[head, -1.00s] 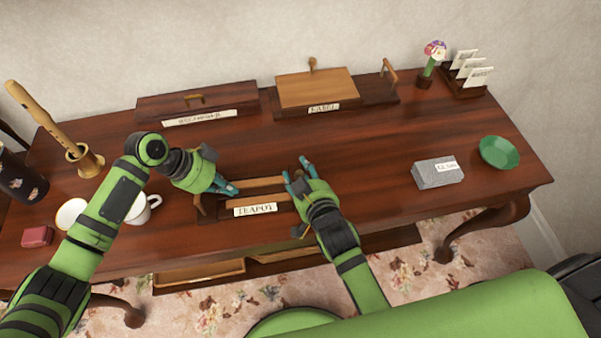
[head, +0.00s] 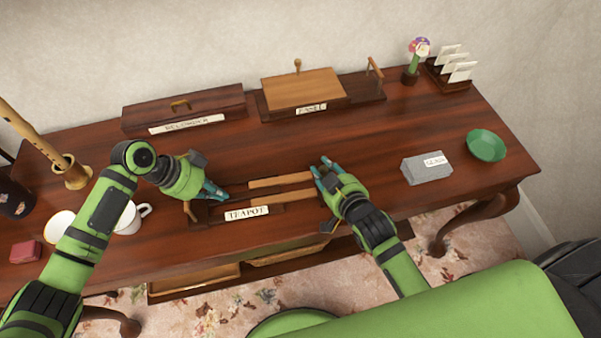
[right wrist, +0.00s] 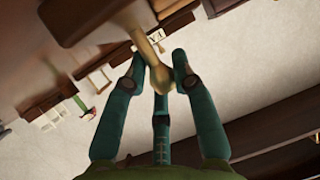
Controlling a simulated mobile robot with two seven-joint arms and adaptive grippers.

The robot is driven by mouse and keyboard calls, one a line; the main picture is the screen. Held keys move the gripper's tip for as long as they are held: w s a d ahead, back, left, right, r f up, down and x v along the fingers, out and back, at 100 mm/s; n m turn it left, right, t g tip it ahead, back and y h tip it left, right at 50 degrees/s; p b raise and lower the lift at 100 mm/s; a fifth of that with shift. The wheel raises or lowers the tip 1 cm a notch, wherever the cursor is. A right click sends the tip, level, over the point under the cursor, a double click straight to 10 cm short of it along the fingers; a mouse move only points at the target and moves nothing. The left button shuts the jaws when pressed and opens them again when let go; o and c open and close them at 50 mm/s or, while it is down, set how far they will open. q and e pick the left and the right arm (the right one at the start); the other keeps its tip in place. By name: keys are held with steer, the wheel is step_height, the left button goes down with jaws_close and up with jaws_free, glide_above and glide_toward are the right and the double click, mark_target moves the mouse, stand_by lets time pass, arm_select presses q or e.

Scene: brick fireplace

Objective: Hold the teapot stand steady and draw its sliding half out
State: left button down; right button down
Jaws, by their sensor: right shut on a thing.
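The teapot stand (head: 208,214) lies near the table's front edge, with a white TEAPOT label (head: 246,212) on its front. Light wooden rails (head: 283,181) bridge from its dark left part toward the right end. My right gripper (head: 325,174) is at that right end. In the right wrist view its fingers (right wrist: 158,75) are closed around a tan knob-ended post (right wrist: 160,76) on a dark wooden piece. My left gripper (head: 214,193) is at the stand's left part, fingertips close together. Whether it grips the stand is hidden.
A white cup (head: 130,218) stands left of the stand. A grey block (head: 427,168) and a green bowl (head: 486,146) are to the right. A long dark box (head: 184,109) and another wooden stand (head: 303,90) are behind.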

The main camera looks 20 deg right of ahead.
arm_select(q)
steer(key=shift+a, duration=0.1)
arm_select(e)
steer(key=shift+d+r, duration=0.1)
steer(key=shift+d, duration=1.1)
steer(key=c, duration=1.1)
jaws_free()
steer(key=shift+s, duration=0.1)
steer(key=shift+s, duration=0.35)
steer(key=v, duration=1.1)
steer(key=shift+s, duration=0.1)
